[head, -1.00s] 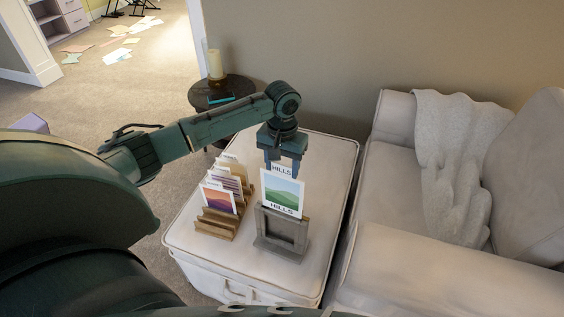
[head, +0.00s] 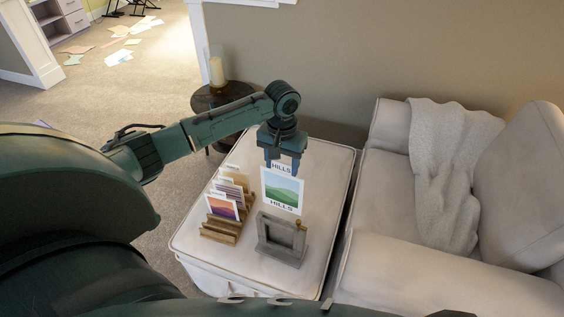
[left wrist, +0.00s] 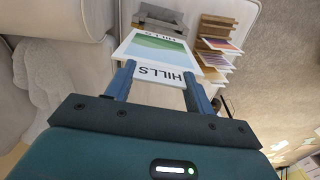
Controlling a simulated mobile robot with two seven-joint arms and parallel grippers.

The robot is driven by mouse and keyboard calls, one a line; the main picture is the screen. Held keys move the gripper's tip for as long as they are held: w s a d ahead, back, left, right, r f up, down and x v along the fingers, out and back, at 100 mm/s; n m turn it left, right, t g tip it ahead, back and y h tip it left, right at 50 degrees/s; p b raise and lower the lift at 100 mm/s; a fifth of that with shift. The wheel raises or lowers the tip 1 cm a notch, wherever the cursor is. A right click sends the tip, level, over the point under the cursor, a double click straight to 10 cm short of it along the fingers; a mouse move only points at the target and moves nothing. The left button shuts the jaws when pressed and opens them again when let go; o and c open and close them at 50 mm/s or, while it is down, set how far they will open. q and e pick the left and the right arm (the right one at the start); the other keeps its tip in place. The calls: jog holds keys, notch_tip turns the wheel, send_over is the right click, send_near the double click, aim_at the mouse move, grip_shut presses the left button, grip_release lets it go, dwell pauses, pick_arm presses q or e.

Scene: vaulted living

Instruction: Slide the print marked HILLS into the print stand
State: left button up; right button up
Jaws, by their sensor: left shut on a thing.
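The HILLS print (head: 282,190) is a white-bordered card with green hills and a white tab on top. My left gripper (head: 282,168) is shut on its top tab and holds it upright. The grey print stand (head: 262,238), a frame with an open middle, stands on the ottoman. The print's lower edge is by the stand's top in the head view; I cannot tell whether they touch. The left wrist view shows the print (left wrist: 158,48) between my fingers, with the grey stand (left wrist: 160,14) beyond it. My right gripper is not in view.
A wooden rack (head: 216,237) with several other prints stands left of the stand on the white ottoman (head: 318,185). A sofa (head: 400,222) with a throw is at the right. A dark round side table (head: 205,100) with a candle stands behind.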

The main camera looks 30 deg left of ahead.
pick_arm(q)
jog(key=shift+r, duration=1.8)
jog(key=shift+d+r, duration=0.1)
